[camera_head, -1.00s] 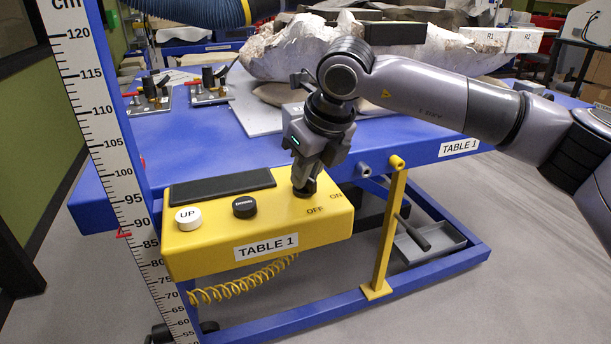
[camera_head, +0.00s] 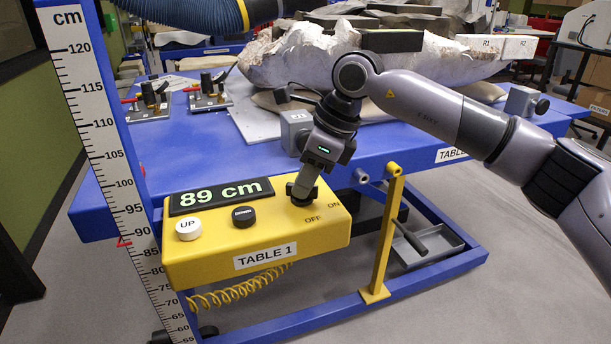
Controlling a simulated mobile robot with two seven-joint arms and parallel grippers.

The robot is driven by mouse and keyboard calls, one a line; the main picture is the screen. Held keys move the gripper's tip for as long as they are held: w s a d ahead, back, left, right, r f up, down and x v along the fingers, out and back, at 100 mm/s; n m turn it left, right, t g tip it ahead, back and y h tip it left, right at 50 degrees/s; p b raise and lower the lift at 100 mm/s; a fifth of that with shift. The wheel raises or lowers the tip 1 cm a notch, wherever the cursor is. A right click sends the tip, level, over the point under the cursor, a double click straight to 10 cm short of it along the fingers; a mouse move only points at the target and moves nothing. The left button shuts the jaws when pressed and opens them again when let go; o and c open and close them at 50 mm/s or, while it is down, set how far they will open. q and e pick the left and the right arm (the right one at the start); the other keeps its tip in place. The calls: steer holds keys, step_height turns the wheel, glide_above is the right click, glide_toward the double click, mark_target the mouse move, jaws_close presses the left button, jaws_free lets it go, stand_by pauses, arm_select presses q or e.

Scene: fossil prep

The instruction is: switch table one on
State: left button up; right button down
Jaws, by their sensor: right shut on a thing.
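The yellow control box labelled TABLE 1 (camera_head: 205,262) hangs at the front of the blue table (camera_head: 210,140). Its display (camera_head: 221,195) is lit and reads "89 cm" in green. A white UP button (camera_head: 188,229) and a black button (camera_head: 244,216) are on its top. My right gripper (camera_head: 302,190) is shut on the dark rotary knob (camera_head: 301,197) beside the OFF and ON marks. The fingers partly hide the knob, and I cannot tell exactly which mark it points to. My left gripper is not in view.
A tall centimetre ruler (camera_head: 100,130) stands at the left. A large plaster-jacketed block (camera_head: 300,60) lies on the table. Clamps (camera_head: 208,92) stand at the back left. A yellow post (camera_head: 385,235) rises right of the box. A blue hose (camera_head: 205,12) crosses the top.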

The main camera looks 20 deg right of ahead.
stand_by(0.5)
steer(key=c, duration=1.1)
jaws_free()
steer(key=shift+r, duration=0.1)
steer(key=v, duration=0.7)
